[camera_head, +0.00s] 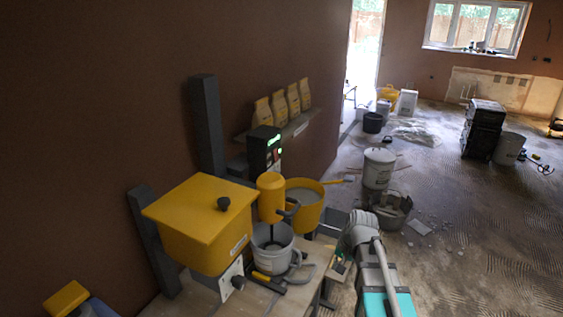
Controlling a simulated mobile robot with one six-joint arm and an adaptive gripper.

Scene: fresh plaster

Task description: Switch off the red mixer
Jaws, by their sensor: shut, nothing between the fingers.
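I see no red mixer. A yellow-orange mixer (270,196) with a dark handle stands over a grey bucket (272,247) on the bench, its shaft reaching down into the bucket. Behind it is a black control box (264,147) with a green lit display and a small red spot. No switch on the mixer can be made out. My arm (372,265), grey and teal, rises at the lower middle, right of the bench. I cannot make out my gripper at its end.
A yellow hopper (204,222) with a black knob stands left of the mixer. A yellow tub (305,204) is behind it. Bags (279,108) stand on a wall shelf.

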